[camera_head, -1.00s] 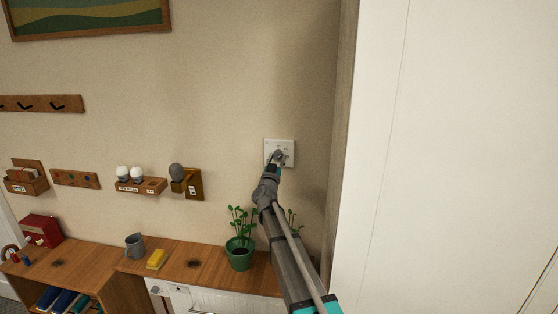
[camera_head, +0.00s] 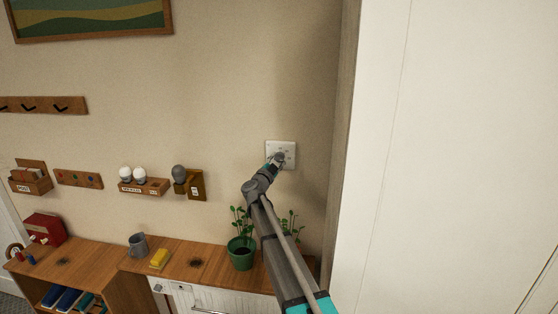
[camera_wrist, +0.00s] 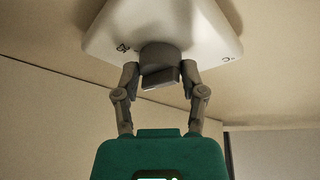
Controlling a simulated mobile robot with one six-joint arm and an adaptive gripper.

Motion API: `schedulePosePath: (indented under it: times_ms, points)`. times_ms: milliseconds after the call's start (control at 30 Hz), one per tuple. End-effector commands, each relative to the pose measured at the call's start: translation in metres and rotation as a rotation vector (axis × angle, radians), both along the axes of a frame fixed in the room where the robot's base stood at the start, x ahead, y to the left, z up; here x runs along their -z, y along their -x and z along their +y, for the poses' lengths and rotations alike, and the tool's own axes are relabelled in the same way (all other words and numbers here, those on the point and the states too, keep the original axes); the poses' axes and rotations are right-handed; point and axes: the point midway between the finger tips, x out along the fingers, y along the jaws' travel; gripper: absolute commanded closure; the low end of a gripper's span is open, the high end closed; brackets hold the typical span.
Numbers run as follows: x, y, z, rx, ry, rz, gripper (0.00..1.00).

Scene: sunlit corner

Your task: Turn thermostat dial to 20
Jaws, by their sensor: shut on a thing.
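The thermostat is a white square plate (camera_head: 289,147) on the wall, right of centre in the head view. In the wrist view the plate (camera_wrist: 205,25) fills the top, with a grey dial (camera_wrist: 160,57) at its middle. My gripper (camera_wrist: 160,78) has its two fingers on either side of the dial and is shut on it. In the head view my gripper (camera_head: 276,160) covers the dial. Small dark marks show on the plate, but I cannot read the dial's setting.
A green potted plant (camera_head: 241,258) stands on the wooden counter below my arm. A grey mug (camera_head: 137,246) and a yellow block (camera_head: 159,258) are to its left. Wall holders (camera_head: 144,187) hang left of the plate. A white panel (camera_head: 450,150) rises close on the right.

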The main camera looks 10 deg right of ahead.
Motion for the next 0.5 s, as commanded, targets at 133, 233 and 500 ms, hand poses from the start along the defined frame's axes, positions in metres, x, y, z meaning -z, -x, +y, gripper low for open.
schedulePosePath:
  times_ms: [133, 233, 500]
  points:
    - [-0.0012, -0.0013, 0.0005, -0.002, -0.016, -0.007, 0.94]
    - [-0.0009, -0.0013, 0.0003, -0.001, -0.02, -0.009, 0.94]
    - [-0.0007, -0.0011, 0.0, -0.001, -0.019, -0.008, 0.45]
